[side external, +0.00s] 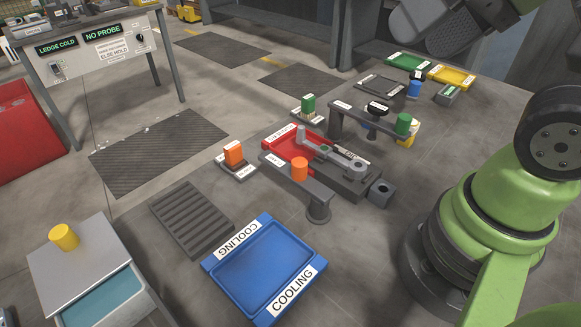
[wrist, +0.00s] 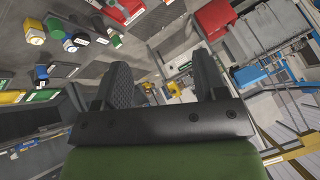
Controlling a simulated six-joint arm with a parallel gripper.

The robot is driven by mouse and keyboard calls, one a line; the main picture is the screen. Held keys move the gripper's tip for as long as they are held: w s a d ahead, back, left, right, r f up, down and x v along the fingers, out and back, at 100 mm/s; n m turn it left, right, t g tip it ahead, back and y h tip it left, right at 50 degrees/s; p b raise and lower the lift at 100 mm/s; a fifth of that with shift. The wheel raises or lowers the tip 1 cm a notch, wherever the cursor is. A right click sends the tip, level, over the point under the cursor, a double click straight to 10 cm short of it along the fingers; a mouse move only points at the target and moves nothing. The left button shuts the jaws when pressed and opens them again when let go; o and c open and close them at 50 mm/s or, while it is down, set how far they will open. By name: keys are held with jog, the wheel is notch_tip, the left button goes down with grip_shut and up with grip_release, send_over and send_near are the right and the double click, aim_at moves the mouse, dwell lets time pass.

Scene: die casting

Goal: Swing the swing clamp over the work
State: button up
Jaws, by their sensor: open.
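The fixture stands mid-table in the side external view, with a red nest (side external: 284,145) on a dark base. A light grey link (side external: 340,158) with a round pivot lies at the nest's right side; it may be the swing clamp. In front, a dark bar (side external: 283,174) with an orange knob (side external: 300,170) runs from a round post; I cannot tell which of these is the clamp. My gripper (wrist: 165,82) is open and empty in the wrist view, its fingers wide apart. It is raised well away from the fixture, which it does not touch.
A second bar with a black knob (side external: 377,107) and green cylinder (side external: 403,123) stands behind. A blue cooling tray (side external: 262,270) and ribbed grey plate (side external: 190,218) lie in front. Green (side external: 409,62) and yellow (side external: 452,76) trays sit at the back right.

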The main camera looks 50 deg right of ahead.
jog(key=shift+c, duration=1)
jog(key=n+g+h, duration=0.2)
jog(key=n+g, duration=0.5)
jog(key=n, duration=0.4)
send_over(300, 162)
notch_tip(300, 162, down, 14)
jog(key=shift+r, duration=0.15)
jog(key=shift+f, duration=0.65)
notch_tip(300, 162, down, 9)
jog(key=shift+f, duration=0.1)
